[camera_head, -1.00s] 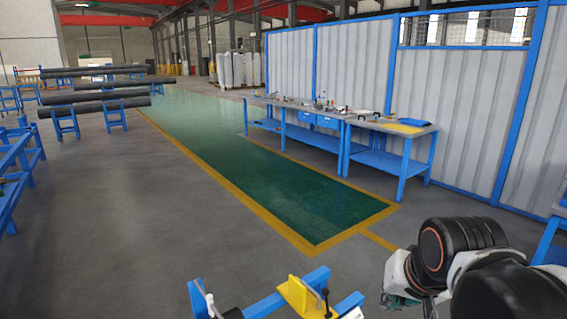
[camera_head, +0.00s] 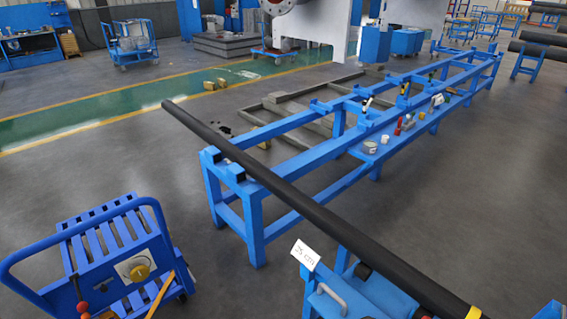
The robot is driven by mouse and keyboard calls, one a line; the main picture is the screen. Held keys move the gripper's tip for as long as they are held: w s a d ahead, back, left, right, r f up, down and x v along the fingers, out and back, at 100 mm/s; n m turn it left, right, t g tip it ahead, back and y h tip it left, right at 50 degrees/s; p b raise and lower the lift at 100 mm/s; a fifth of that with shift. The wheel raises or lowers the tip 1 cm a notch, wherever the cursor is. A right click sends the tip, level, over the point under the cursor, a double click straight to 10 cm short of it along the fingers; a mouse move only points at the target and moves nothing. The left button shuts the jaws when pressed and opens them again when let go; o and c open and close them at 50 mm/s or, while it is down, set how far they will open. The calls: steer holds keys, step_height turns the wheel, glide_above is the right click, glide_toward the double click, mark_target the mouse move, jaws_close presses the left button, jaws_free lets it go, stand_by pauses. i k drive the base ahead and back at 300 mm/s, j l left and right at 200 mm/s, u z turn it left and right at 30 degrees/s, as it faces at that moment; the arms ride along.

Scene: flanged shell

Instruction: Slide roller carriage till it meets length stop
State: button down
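A blue roller unit (camera_head: 345,289) with a grey handle, a black roller and a white written tag (camera_head: 305,255) stands at the bottom, partly cut off. It may be the roller carriage. A long black pipe (camera_head: 300,200) slopes across it and over the end of a long blue bench frame (camera_head: 290,165). A yellow band (camera_head: 473,313) is on the pipe near the bottom edge. I cannot make out which part is the length stop. My gripper is not in view.
A blue slatted cart (camera_head: 100,245) with a yellow knob and red-tipped lever stands at lower left. A shelf on the long frame holds several small tools and cans. Grey floor (camera_head: 180,165) is open between the cart, the frame and the green lane (camera_head: 80,115).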

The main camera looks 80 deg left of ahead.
mark_target(360, 292)
steer(key=u, duration=3)
steer(key=z, duration=0.25)
